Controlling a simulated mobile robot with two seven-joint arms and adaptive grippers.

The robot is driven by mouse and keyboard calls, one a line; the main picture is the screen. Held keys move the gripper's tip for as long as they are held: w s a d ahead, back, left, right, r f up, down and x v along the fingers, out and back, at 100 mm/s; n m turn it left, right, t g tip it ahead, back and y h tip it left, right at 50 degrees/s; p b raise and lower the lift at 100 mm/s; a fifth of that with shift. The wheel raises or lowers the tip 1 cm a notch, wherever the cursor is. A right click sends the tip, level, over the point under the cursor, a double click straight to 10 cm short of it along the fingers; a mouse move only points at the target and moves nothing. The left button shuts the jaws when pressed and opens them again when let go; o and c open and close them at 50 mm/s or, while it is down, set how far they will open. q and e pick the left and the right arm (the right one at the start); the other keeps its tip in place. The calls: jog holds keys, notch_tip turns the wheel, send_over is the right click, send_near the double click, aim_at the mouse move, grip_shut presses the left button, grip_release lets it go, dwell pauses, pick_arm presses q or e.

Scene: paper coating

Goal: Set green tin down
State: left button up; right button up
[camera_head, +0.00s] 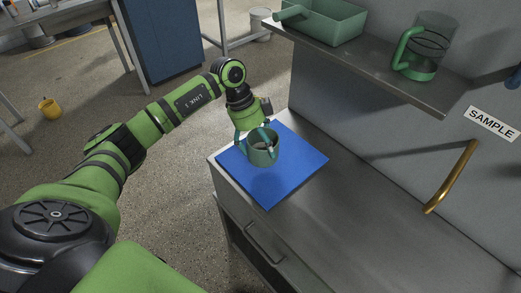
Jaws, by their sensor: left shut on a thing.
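The green tin (264,152) is over the blue mat (270,190) on the grey counter. It looks upright, with its open top showing. My left gripper (256,138) comes in from behind it and is shut on the tin, with fingers at its upper sides. I cannot tell whether the tin's base touches the mat. My right gripper is not in view.
A shelf (372,62) above the counter bears a green tray (325,20) and a clear jug with a green handle (418,62). A brass handle (452,178) stands out from the wall below the SAMPLE sign (491,124). The counter (345,225) right of the mat is clear.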

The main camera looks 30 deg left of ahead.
aim_at(263, 148)
pick_arm(q)
jog(key=shift+f, duration=0.55)
notch_tip(263, 148, down, 2)
jog(key=shift+f+p, duration=0.25)
jog(key=shift+p, duration=0.25)
jog(key=shift+f, duration=0.25)
jog(key=shift+a, duration=0.1)
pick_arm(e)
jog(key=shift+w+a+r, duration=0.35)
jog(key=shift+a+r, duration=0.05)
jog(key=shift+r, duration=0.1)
pick_arm(q)
jog(key=shift+f, duration=0.1)
jog(key=o, duration=1.1)
